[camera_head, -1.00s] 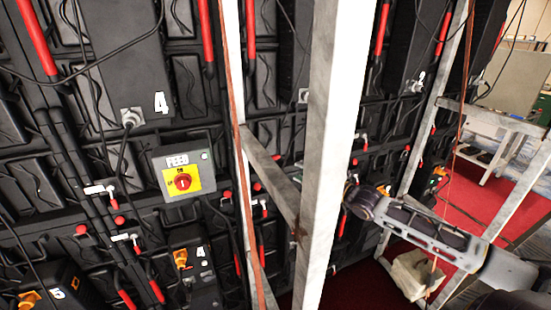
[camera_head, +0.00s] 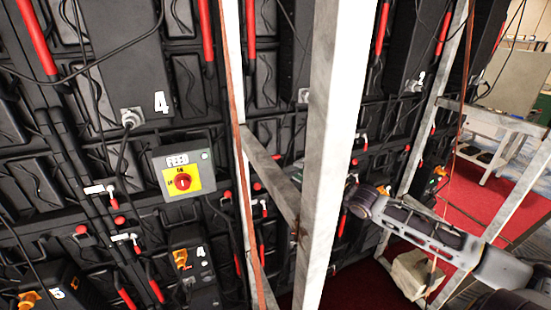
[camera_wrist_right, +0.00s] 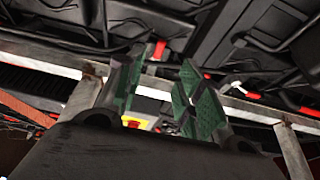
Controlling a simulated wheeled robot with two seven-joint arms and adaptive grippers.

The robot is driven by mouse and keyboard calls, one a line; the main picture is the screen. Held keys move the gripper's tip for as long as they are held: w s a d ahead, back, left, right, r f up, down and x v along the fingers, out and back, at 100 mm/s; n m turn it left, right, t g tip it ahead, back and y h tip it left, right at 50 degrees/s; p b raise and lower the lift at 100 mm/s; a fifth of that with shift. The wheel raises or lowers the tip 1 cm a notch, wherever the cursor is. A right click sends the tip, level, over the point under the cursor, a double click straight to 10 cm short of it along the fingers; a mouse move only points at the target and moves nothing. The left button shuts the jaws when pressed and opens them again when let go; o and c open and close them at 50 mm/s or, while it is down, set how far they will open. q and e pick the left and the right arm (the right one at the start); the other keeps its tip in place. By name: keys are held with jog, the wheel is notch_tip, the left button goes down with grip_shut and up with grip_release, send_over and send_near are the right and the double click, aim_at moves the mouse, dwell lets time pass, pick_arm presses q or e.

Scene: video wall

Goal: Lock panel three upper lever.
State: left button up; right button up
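Small red-tipped levers with pale parts sit on the back of the black video wall (camera_head: 187,85). One such lever (camera_head: 264,207) shows between the posts in the head view, and another (camera_head: 364,142) is right of the thick post. No legible 3 marks panel three, so I cannot tell which lever is its upper one. A red lever (camera_wrist_right: 159,50) appears beyond the gap, apparently untouched. My left gripper is out of view.
A thick pale post (camera_head: 330,150) and a thinner upright (camera_head: 236,100) stand before the wall, joined by a diagonal brace (camera_head: 270,175). A grey FEED switch box (camera_head: 184,172) is at left. Loose cables hang nearby. Red floor (camera_head: 480,195) shows at right.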

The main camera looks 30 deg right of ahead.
aim_at(277, 158)
jog(key=shift+p+x, duration=0.45)
jog(key=shift+x, duration=6.15)
grip_shut()
